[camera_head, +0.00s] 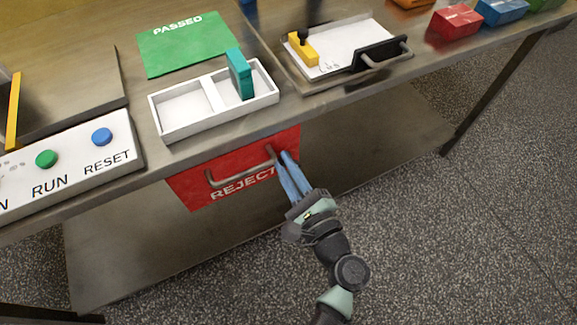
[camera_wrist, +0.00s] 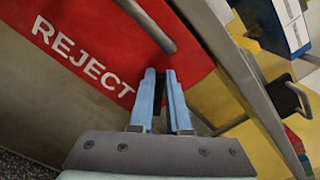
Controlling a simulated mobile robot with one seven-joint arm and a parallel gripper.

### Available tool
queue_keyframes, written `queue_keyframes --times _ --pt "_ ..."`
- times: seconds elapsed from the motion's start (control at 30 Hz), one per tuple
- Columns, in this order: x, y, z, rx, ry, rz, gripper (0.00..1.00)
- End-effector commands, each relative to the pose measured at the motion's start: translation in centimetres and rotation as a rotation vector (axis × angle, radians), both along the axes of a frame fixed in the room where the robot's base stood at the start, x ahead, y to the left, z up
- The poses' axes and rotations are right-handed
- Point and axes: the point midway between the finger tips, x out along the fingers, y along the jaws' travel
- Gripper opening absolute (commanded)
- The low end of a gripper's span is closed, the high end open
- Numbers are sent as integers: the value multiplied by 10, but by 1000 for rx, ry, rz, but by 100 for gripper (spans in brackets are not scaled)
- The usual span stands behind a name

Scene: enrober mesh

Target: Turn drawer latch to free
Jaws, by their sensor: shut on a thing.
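The red drawer (camera_head: 232,163) marked REJECT hangs under the table's front edge. It also fills the upper middle of the wrist view (camera_wrist: 95,30). Its grey bar handle (camera_head: 238,172) runs across the front and shows in the wrist view (camera_wrist: 148,24). My gripper (camera_head: 285,158) is at the drawer's right side, just beyond the handle's right end. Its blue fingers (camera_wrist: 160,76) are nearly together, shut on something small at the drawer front. The drawer latch itself is hidden by the fingers, so its angle cannot be told.
Above the drawer stand a white two-part tray (camera_head: 168,131) with a teal block (camera_head: 239,74) and a green PASSED mat (camera_head: 185,45). A button panel (camera_head: 75,165) is at left. A dark-handled tray (camera_head: 330,72) is at right. Floor in front is clear.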

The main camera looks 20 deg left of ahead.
Motion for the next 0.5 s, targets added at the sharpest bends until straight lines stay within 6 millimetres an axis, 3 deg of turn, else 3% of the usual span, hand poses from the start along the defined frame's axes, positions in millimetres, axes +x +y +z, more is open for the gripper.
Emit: queue_keyframes --times 0.5 --pt "-6 5 -15 -299 -387 0 0"
